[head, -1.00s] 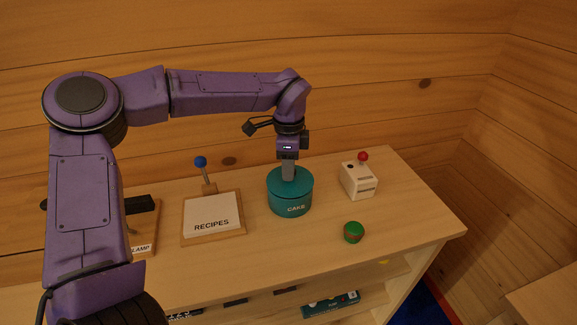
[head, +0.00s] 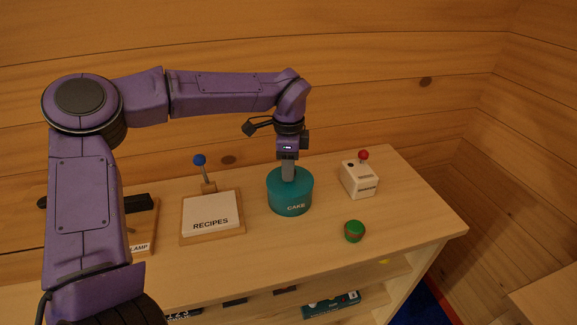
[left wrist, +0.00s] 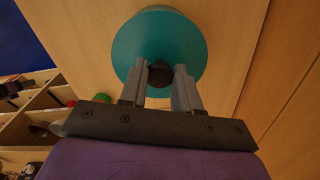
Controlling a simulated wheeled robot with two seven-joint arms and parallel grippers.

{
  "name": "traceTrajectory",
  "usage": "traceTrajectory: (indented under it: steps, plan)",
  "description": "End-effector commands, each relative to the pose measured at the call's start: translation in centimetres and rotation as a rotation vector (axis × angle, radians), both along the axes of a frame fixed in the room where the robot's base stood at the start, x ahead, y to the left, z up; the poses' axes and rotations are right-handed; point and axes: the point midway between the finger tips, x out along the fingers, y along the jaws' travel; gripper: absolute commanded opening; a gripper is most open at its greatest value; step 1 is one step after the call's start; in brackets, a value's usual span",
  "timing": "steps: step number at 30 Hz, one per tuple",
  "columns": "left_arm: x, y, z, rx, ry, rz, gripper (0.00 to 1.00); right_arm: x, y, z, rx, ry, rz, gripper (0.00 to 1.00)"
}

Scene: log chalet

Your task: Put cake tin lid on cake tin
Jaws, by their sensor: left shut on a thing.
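The teal cake tin (head: 291,203), marked CAKE, stands upright on the wooden counter. Its teal lid (head: 304,182) sits on top and looks level, with no clear gap at the rim. My left gripper (head: 288,178) points straight down over the lid and is shut on its dark knob. In the left wrist view the round lid (left wrist: 140,40) fills the upper middle, and the dark knob (left wrist: 160,73) is between the two fingers of my left gripper (left wrist: 161,78). My right gripper is not in view.
A RECIPES board (head: 212,213) with a blue-knobbed lever stands left of the tin. A white box (head: 359,181) with a red ball-topped stick is to the right. A small green-topped object (head: 354,231) is in front right. Bare counter (head: 415,215) lies at the far right.

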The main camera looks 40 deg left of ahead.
Motion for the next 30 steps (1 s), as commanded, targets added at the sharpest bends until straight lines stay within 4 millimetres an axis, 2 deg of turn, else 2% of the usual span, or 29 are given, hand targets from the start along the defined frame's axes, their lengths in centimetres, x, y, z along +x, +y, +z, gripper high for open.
traceTrajectory:
  steps: [6, 7, 9, 17, 20, 30]
  plan:
    - [0.0, 0.0, 0.1, -0.001, -0.001, 0.000, 0.00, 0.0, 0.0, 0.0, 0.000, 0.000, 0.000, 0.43]
    - [0.0, 0.0, 0.1, -0.001, -0.001, 0.000, 0.41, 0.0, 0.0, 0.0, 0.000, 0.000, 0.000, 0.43]
    - [0.0, 0.0, 0.0, -0.001, -0.001, 0.000, 0.61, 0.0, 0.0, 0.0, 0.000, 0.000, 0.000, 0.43]
    - [0.0, 0.0, 0.0, 0.000, 0.000, 0.000, 0.61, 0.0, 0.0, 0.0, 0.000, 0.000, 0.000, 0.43]
    - [0.1, 0.0, 0.7, 0.000, -0.002, 0.001, 0.61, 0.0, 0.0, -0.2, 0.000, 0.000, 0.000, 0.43]
    - [0.0, 0.0, 8.3, 0.000, -0.004, 0.001, 0.61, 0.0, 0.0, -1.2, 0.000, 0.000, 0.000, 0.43]
